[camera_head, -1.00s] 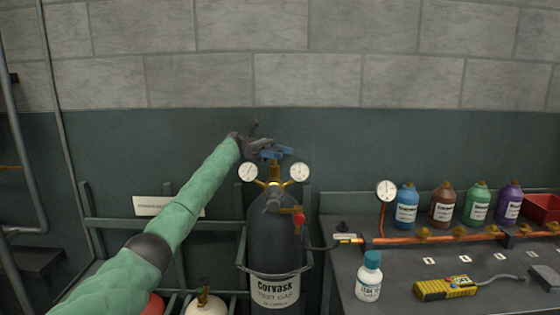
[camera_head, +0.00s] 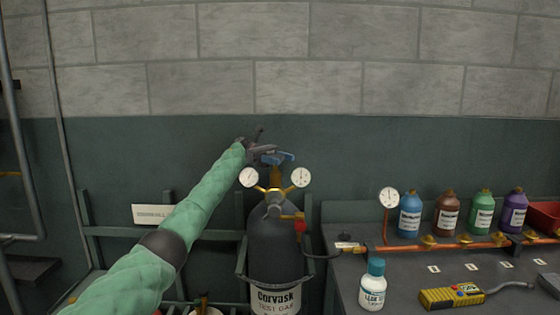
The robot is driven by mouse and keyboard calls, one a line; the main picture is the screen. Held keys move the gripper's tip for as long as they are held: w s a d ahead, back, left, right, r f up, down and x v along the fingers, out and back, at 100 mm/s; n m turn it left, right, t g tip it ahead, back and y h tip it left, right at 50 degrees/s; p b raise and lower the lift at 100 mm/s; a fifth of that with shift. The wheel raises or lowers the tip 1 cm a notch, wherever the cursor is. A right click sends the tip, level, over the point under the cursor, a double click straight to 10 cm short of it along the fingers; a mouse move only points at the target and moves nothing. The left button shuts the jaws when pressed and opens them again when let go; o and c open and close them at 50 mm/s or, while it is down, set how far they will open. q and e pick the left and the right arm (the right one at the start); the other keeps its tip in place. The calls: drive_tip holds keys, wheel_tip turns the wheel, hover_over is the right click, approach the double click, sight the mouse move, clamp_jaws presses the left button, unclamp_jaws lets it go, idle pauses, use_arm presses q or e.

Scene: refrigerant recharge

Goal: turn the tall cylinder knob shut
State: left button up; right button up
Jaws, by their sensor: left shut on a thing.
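The tall dark cylinder (camera_head: 268,255) stands in a green rack left of the bench, with a label reading Corvask test gas. The fingertips are small and dark here, so the exact contact is hard to see. My right gripper is not in view.
A red-handled valve (camera_head: 300,226) and a black hose are on the cylinder's right side. The bench (camera_head: 405,290) holds a white bottle (camera_head: 373,285), a yellow meter (camera_head: 452,297), a copper pipe (camera_head: 400,248) and several coloured bottles. A red bin (camera_head: 545,215) stands far right.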

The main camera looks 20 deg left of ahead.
use_arm(q)
drive_tip(key=shift+r, duration=0.15)
drive_tip(key=o, duration=1)
